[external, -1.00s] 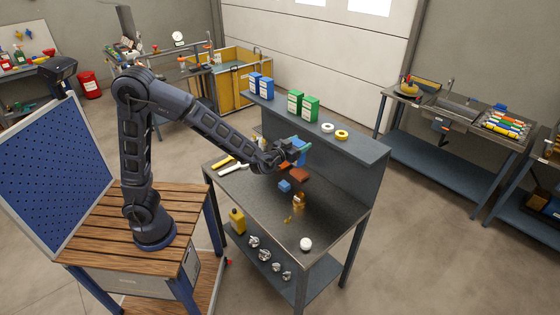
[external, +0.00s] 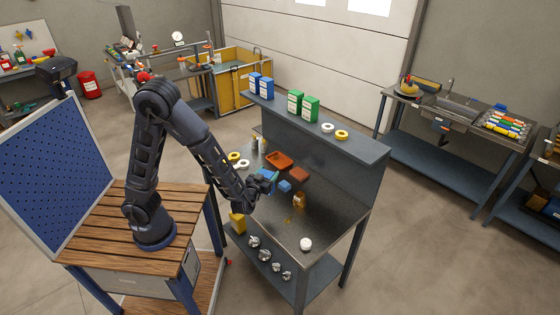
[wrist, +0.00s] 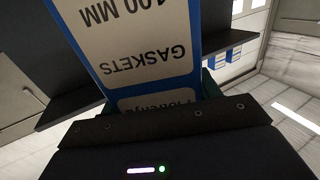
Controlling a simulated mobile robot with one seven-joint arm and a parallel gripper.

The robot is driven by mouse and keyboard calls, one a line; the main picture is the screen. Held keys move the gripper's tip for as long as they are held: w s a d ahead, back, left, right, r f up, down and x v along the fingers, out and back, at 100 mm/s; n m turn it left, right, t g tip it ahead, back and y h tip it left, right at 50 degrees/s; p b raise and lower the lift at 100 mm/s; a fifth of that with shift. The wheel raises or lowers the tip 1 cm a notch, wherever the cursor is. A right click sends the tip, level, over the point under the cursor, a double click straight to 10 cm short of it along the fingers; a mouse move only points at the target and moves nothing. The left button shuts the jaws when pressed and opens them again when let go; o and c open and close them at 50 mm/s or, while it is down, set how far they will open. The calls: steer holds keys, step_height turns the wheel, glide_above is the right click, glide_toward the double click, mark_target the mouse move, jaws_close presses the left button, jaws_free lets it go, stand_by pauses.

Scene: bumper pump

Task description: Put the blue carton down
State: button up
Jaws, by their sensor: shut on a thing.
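The blue carton (external: 268,178) is in my gripper (external: 263,184), above the left front part of the grey bench (external: 325,218). In the wrist view the blue carton (wrist: 190,25) fills the top middle. Its white label reads "GASKETS" and "100 MM", upside down. My gripper (wrist: 165,108) is shut on it; the fingertips are mostly hidden. I cannot tell how far the carton is above the bench top.
A small blue block (external: 285,187), a red-brown block (external: 299,174), an orange tray (external: 280,160) and an amber bottle (external: 299,201) are on the bench. The raised shelf (external: 360,146) holds blue cartons (external: 260,85), green cartons (external: 303,105) and tape rolls (external: 335,131). The front right bench top is mostly clear.

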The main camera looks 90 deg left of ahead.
steer(key=shift+f, duration=6.7)
steer(key=shift+f, duration=0.15)
steer(key=o, duration=1.2)
steer(key=shift+c, duration=0.2)
